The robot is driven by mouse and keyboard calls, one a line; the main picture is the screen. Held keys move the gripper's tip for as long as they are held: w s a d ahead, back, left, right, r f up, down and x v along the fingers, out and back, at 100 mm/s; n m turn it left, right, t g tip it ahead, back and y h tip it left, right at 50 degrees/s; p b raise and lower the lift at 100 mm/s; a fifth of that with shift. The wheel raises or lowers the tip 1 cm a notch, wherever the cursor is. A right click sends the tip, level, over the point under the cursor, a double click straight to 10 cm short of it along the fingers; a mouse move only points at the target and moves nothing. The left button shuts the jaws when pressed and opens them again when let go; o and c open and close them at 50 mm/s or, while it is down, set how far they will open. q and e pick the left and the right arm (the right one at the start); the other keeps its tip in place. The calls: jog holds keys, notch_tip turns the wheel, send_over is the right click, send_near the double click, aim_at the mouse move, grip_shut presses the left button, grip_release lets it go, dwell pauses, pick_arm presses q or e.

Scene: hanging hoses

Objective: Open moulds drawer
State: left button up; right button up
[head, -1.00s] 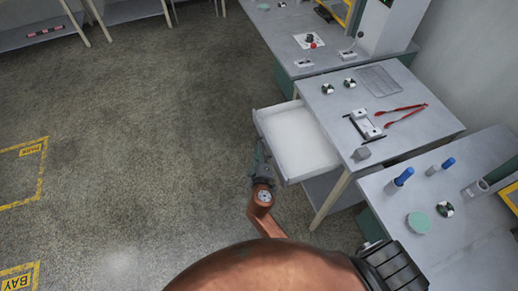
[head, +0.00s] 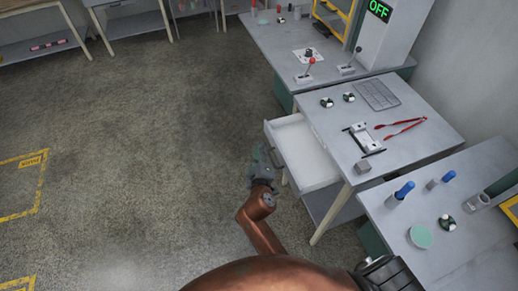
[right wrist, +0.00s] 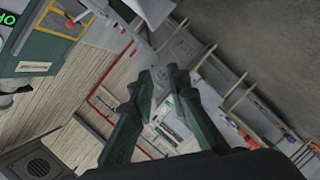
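A drawer (head: 308,152) stands partly pulled out of the left side of the middle grey table (head: 335,125) in the head view. Its inside is white and looks empty. No label on it can be read. My right gripper (head: 262,152) is just left of the drawer front, apart from it as far as I can tell. In the right wrist view its two green fingers (right wrist: 160,78) are spread with nothing between them. The drawer cannot be made out in that view. My left gripper is not in view.
The table holds red tongs (head: 402,127), a metal fixture (head: 363,138), a grey block (head: 363,167) and a wire rack (head: 378,95). Another bench with blue-handled tools (head: 404,190) is at right. A lever bench (head: 285,50) stands behind. Floor left of the drawer is clear.

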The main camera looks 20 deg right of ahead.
jog(key=shift+r, duration=0.2)
jog(key=shift+c, duration=0.3)
